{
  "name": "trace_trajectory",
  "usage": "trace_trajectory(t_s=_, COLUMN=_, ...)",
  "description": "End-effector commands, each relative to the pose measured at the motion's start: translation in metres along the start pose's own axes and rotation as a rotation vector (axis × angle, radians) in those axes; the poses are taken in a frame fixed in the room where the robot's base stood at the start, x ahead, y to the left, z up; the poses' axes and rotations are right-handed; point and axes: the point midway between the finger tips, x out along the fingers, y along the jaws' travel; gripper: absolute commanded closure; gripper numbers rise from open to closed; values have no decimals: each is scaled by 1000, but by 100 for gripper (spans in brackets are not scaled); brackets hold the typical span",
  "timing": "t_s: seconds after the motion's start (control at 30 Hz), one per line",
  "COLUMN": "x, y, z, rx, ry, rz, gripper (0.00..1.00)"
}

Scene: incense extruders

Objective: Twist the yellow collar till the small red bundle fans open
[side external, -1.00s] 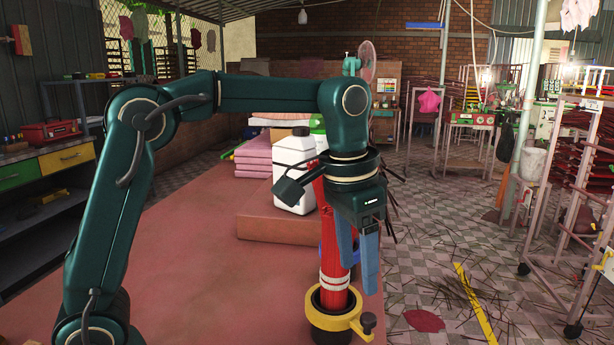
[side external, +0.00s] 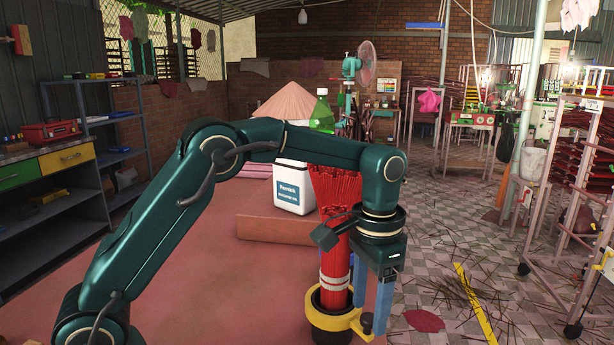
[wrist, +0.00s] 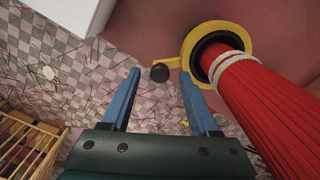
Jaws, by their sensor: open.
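The yellow collar (side external: 322,323) sits around the base of the upright red bundle (side external: 335,250), in a dark socket. A dark knob (side external: 367,321) sticks out on the collar's right-hand lug. The bundle has pale bands low down and widens toward its top, which my arm partly covers. My gripper (side external: 369,317) is open and points down, its blue fingers beside the knob. In the wrist view the knob (wrist: 160,73) shows between the fingertips of my gripper (wrist: 160,75), with no contact visible. The collar (wrist: 246,36) and bundle (wrist: 260,95) lie to the right.
A white jug (side external: 293,188) stands behind the bundle near a low reddish slab (side external: 270,230). A green bottle (side external: 322,113) and a conical hat (side external: 287,105) are farther back. The reddish tabletop (side external: 200,285) is clear at the left.

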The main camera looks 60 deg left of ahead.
Motion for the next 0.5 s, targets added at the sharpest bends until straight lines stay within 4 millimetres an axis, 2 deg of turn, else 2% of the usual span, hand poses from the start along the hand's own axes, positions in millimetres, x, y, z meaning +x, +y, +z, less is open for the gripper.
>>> trace_trajectory(t_s=0.33, x=6, y=0, z=0, rx=0, ry=1, rz=0, gripper=39)
trace_trajectory(t_s=0.37, x=6, y=0, z=0, rx=0, ry=1, rz=0, gripper=46)
trace_trajectory(t_s=0.5, x=6, y=0, z=0, rx=0, ry=1, rz=0, gripper=100)
